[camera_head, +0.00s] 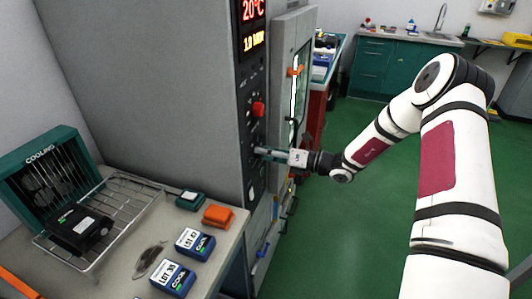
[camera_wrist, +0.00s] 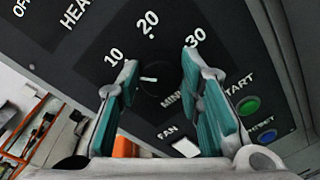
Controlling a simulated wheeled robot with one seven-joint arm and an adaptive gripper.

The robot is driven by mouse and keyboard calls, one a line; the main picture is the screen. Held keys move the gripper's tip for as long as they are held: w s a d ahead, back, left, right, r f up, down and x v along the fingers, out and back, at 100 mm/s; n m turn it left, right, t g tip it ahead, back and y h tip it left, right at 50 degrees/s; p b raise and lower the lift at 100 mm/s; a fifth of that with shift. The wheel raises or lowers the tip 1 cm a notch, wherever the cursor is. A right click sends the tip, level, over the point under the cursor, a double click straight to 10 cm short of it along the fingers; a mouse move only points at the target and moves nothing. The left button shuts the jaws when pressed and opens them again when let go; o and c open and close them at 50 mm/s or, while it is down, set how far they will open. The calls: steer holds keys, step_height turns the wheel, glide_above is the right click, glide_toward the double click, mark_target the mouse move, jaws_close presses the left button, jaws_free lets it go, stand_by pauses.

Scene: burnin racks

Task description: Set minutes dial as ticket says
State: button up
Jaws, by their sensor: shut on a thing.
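The minutes dial (camera_wrist: 160,76) is a dark round knob on the black control panel, ringed by the numbers 10, 20 and 30 in the wrist view. A short white mark shows on its face, left of its middle; I cannot tell exactly which number it points to. My gripper (camera_wrist: 168,98) has one teal-padded finger on each side of the dial and is shut on it. In the head view my gripper (camera_head: 262,152) reaches the panel on the tall grey cabinet (camera_head: 150,80); the dial is hidden there. I cannot make out a ticket.
A green START button (camera_wrist: 249,106), blue RESET button (camera_wrist: 262,136) and white FAN switch (camera_wrist: 186,147) lie close to my fingers. A red knob (camera_head: 258,109) is above. A bench (camera_head: 125,262) with a wire rack and blue boxes stands left. Green floor is clear at right.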

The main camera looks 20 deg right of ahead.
steer(key=shift+m, duration=0.6)
steer(key=o, duration=1.2)
steer(key=v, duration=1.2)
steer(key=shift+w+d+r, duration=0.1)
